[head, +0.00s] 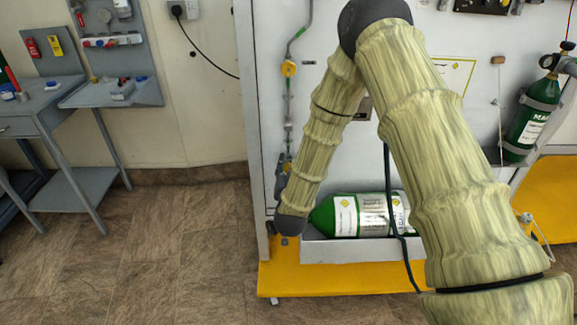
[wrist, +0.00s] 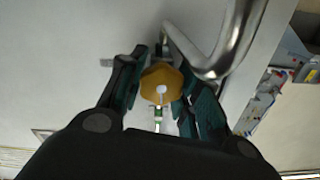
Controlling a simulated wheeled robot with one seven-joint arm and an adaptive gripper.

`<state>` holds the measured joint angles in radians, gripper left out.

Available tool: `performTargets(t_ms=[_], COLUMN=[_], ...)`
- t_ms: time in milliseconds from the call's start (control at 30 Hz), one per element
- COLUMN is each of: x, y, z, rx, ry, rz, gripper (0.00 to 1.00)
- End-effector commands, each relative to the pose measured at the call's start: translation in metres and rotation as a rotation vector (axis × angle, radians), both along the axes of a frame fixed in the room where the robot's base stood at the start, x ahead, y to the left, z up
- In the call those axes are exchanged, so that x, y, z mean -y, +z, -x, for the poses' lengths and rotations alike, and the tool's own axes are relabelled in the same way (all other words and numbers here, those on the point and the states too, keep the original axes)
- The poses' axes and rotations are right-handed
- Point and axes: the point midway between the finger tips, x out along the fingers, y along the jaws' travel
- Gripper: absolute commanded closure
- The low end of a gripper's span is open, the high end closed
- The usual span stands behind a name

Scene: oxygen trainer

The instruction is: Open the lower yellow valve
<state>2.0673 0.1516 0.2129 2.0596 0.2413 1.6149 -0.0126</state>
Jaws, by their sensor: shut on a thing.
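The lower yellow valve (wrist: 160,76) is a round, lobed yellow knob with a pale centre, in the middle of the wrist view. My gripper (wrist: 161,92) has a dark finger on each side of the knob and is shut on it. In the head view, the dark end of my gripper (head: 281,180) shows in part at the low left of the panel, beside my arm. The lower valve cannot be made out there. How far the valve is turned cannot be told.
Another yellow valve (head: 288,68) sits higher on the same pipe. A bent metal pipe (wrist: 214,66) passes close to my right finger. A green cylinder (head: 345,215) lies on the low shelf above a yellow base (head: 330,277). A grey table (head: 40,108) stands left; the floor between is clear.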

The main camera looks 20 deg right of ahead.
Motion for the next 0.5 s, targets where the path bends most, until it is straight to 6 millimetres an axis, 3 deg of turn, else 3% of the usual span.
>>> performTargets(t_ms=[500], x=[-0.0021], y=[0.0007], z=[-0.0001], rx=[-0.092], ry=[0.002], rz=[0.317], gripper=[0.91])
